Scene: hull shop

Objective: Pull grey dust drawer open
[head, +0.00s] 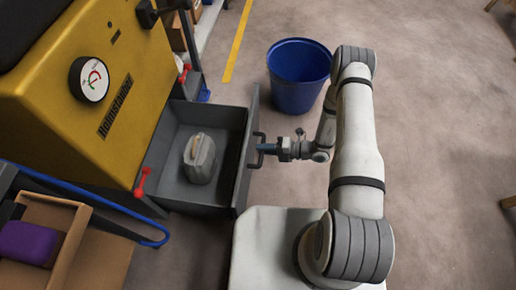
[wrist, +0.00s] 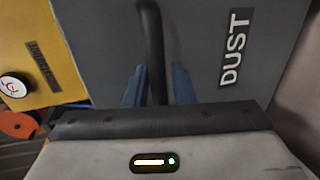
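The grey dust drawer (head: 213,114) stands out from the yellow machine, open, with its inside showing in the head view. Its front (wrist: 200,45) fills much of the wrist view and bears the label DUST (wrist: 235,48). A black bar handle (wrist: 152,40) is on that front. My gripper (head: 266,148) is at the handle, in front of the drawer. In the wrist view its blue fingers (wrist: 159,84) stand close on both sides of the bar and look shut on it.
The yellow machine (head: 130,75) with a dial stands at the left. A blue bucket (head: 298,78) stands on the floor beyond my arm. A blue tube frame (head: 100,205) and an open carton (head: 75,240) with a purple object are at lower left.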

